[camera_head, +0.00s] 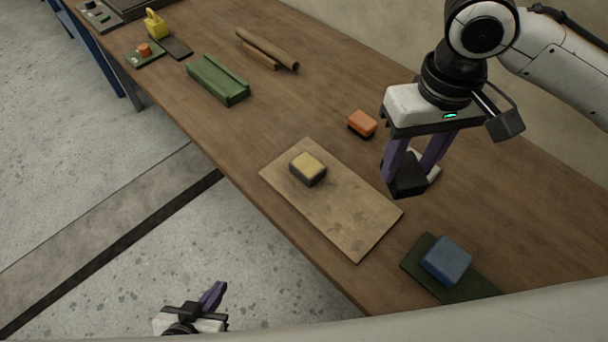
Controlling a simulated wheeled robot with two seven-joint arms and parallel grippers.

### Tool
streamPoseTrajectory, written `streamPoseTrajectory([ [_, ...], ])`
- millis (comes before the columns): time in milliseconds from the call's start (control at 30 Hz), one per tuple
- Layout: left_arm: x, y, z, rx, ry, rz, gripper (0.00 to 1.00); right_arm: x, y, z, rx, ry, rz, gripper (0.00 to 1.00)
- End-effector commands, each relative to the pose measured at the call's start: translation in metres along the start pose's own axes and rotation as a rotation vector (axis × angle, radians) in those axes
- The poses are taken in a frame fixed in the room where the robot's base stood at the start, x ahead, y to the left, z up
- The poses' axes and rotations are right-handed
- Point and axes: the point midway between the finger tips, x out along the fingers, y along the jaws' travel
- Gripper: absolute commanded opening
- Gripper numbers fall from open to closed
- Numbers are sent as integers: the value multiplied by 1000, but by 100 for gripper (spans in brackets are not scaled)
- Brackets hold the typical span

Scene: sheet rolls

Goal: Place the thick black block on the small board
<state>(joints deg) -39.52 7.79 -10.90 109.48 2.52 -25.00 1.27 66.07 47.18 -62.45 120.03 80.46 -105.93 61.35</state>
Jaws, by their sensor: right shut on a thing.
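My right gripper (416,166), with purple fingers, is shut on a thick black block (407,183). The fingers partly hide the block. It is over the table to the right of the wooden board, and I cannot tell how far above the tabletop it is. The light wooden board (345,222) lies flat near the table's front edge. A block with a yellow top and dark base (308,169) sits on its far left part. My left gripper (213,297) is low at the bottom, off the table over the floor; its opening is unclear.
A blue block (446,260) sits on a dark green board (422,279) at the front right. An orange block (362,123) stands behind the wooden board. Further left are a green channel piece (218,80), brown rolls (268,48) and a yellow weight-like object (156,24).

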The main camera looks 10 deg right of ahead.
Motion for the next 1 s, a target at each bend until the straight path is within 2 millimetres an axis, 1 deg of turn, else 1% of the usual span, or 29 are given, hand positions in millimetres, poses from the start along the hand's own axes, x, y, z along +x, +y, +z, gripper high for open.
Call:
streamPoseTrajectory([
  [33, 12, -1, 10, 1, 3, 0, 0, 18, -10, -6, -78, -2, -3, 17],
  [100, 22, -2, 18, 2, 5, 0, 0, 30, -22, -15, -204, 0, -4, 17],
  [200, 32, -4, 25, 3, 6, 0, 0, 44, -38, -25, -371, -1, -2, 17],
  [300, 38, -4, 30, 4, 5, 0, 0, 52, -50, -32, -489, -2, -1, 17],
  [367, 39, -3, 32, 5, 4, 1, 0, 56, -54, -34, -532, -2, 0, 17],
  [467, 40, -3, 32, 5, 5, 2, 0, 66, -56, -35, -557, -6, 1, 17],
  [600, 41, -2, 32, 6, 8, 3, 0, 90, -55, -35, -555, -7, 1, 17],
  [767, 41, -1, 33, 7, 7, 6, 0, 110, -56, -35, -556, -5, 1, 17],
  [900, 43, 0, 36, 7, 5, 7, 0, 134, -55, -34, -555, -6, 1, 17],
  [1000, 43, 0, 36, 7, 6, 8, 0, 148, -55, -35, -554, -5, 2, 17],
])
